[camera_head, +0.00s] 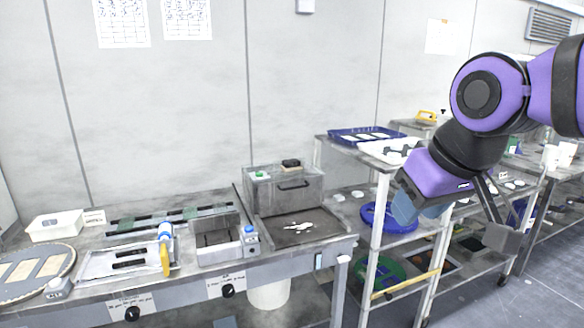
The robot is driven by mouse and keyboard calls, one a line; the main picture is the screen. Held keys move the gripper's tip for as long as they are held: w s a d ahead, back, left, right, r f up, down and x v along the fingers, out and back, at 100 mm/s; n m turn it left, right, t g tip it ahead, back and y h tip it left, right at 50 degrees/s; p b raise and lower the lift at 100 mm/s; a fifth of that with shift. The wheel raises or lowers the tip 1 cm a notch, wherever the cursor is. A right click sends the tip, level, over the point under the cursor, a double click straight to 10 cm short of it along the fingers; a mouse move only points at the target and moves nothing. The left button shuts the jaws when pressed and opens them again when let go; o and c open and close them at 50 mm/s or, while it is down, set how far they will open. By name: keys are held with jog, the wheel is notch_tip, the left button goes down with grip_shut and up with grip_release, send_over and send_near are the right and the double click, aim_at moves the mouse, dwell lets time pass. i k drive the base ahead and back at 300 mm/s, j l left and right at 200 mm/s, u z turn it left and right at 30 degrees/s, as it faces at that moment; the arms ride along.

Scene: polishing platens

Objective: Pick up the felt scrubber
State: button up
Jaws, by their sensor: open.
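I cannot tell for sure which item is the felt scrubber. A small dark block (291,163) and a small green-and-white item (260,174) lie on top of a grey metal box (285,191) on the bench, and either could be it; both are too small to identify. My gripper (452,221) is at the right, in front of the shelf rack, with its fingers spread and nothing visible between them. It is well to the right of the grey box and apart from it.
The bench (205,278) holds a white bin (54,227), a round platen (35,272) and a yellow-handled tool (165,258). A shelf rack (376,235) with a blue tray (366,136) stands between the bench and my gripper. Open floor (540,280) lies at right.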

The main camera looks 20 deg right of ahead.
aim_at(290, 165)
jog(key=i+l, duration=0.35)
jog(key=i, duration=0.2)
jog(key=i+l, duration=0.3)
jog(key=i, duration=0.25)
jog(key=i+l, duration=0.35)
jog(key=i, duration=0.25)
jog(key=j+u, duration=0.05)
